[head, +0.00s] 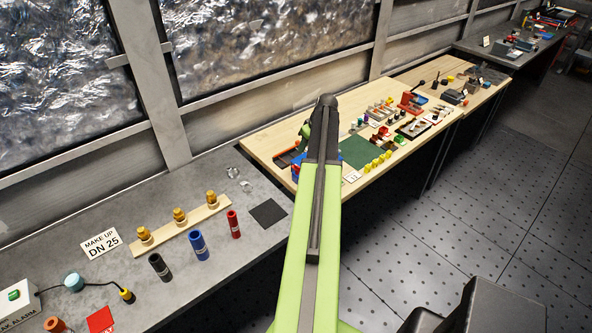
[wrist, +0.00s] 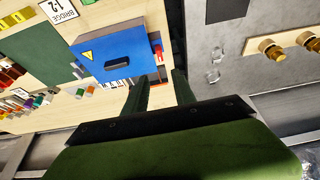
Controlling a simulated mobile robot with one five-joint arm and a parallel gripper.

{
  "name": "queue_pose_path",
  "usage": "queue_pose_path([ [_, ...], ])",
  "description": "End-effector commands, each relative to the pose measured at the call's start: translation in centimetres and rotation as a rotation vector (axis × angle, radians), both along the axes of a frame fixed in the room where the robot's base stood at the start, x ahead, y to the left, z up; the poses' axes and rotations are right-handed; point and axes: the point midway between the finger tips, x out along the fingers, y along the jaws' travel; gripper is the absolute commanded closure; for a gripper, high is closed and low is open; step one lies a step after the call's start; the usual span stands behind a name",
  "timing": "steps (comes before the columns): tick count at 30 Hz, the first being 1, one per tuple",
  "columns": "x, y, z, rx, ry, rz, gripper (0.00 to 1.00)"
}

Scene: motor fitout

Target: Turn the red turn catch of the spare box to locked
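A blue box (wrist: 115,55) with a yellow warning triangle and a black handle lies ahead of my fingers in the wrist view. In the head view a bit of blue (head: 296,170) shows beside my arm, mostly hidden. I cannot tell whether this is the spare box. Small red parts (wrist: 157,51) show at its right edge; no red turn catch can be made out. My gripper (wrist: 158,78) has its two dark fingers apart with nothing between them, near the box's lower right corner. In the head view my arm hides the gripper.
The wooden bench (head: 262,139) carries a green mat (head: 358,152), yellow pieces and many small parts. A "BRIDGE 12" card (wrist: 58,10) lies near the blue box. The grey bench (head: 190,295) holds brass fittings (head: 179,215) on a strip and several coloured cylinders (head: 198,245).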

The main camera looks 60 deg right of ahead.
Motion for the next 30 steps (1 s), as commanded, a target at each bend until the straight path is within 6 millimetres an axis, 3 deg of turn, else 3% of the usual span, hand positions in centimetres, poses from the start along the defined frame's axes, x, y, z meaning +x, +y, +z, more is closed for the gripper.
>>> queue_pose_path([
  [1, 0.4, -0.2, -1.9, 0.0, 0.0, 0.001, 0.68],
  [3, 0.9, -0.4, -3.3, 0.0, 0.0, 0.0, 0.68],
  [18, 4.8, -1.6, -13.0, 0.001, 0.001, -0.001, 0.68],
  [22, 5.3, -1.8, -13.9, 0.001, 0.001, -0.001, 0.68],
  [30, 5.3, -1.8, -13.7, 0.001, 0.001, -0.002, 0.68],
])
